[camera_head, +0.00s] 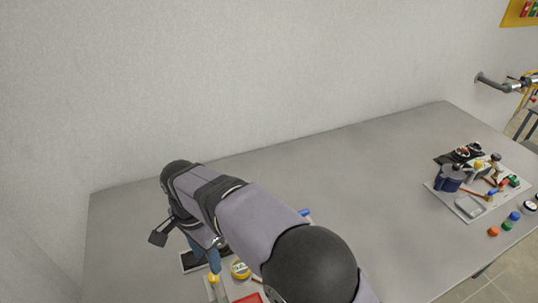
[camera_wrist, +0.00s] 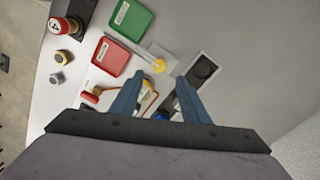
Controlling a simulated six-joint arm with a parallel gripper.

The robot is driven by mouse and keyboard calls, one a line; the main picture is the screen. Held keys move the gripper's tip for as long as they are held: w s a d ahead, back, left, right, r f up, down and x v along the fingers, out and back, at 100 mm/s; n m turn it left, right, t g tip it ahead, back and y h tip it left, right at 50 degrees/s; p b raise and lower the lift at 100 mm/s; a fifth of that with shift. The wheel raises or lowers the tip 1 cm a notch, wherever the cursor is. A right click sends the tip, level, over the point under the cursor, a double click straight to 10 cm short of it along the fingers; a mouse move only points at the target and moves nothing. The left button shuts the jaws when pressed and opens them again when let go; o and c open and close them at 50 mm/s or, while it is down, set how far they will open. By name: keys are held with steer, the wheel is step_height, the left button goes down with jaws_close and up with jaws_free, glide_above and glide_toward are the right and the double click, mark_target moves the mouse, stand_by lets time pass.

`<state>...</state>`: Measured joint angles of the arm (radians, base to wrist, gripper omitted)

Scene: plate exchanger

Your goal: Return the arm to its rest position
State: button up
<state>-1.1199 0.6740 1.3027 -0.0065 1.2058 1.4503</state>
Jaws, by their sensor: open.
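My gripper (camera_head: 212,262) hangs at the lower left of the head view, over the cluttered left part of the table; my arm hides much of it. In the wrist view my gripper (camera_wrist: 160,82) shows two blue fingers spread apart, with no object clearly held between them. Past the fingertips are a yellow-knobbed part (camera_wrist: 159,65) on a pale block and a dark rectangular holder with a round black recess (camera_wrist: 205,68). A blue item (camera_wrist: 162,115) and a yellow one lie partly hidden behind the fingers.
A green plate (camera_wrist: 130,18) and a red plate (camera_wrist: 112,57) lie near a red-topped can (camera_wrist: 62,26). A tray of tools and bottles (camera_head: 468,207) stands at right. The table's middle (camera_head: 350,170) is clear; a wall runs behind.

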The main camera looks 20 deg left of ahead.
steer(key=w+d+n, duration=0.1)
steer(key=w+d, duration=0.4)
steer(key=d, duration=0.8)
steer(key=w+d+n, duration=0.1)
steer(key=w+d, duration=0.4)
steer(key=d, duration=0.8)
steer(key=s+d+f+n, duration=0.1)
steer(key=s+d, duration=0.4)
steer(key=d, duration=0.4)
steer(key=s+d+f, duration=0.2)
steer(key=s+d, duration=0.2)
steer(key=d, duration=0.5)
steer(key=shift+s+d+n, duration=0.3)
steer(key=shift+s+n, duration=0.05)
steer(key=shift+n, duration=0.05)
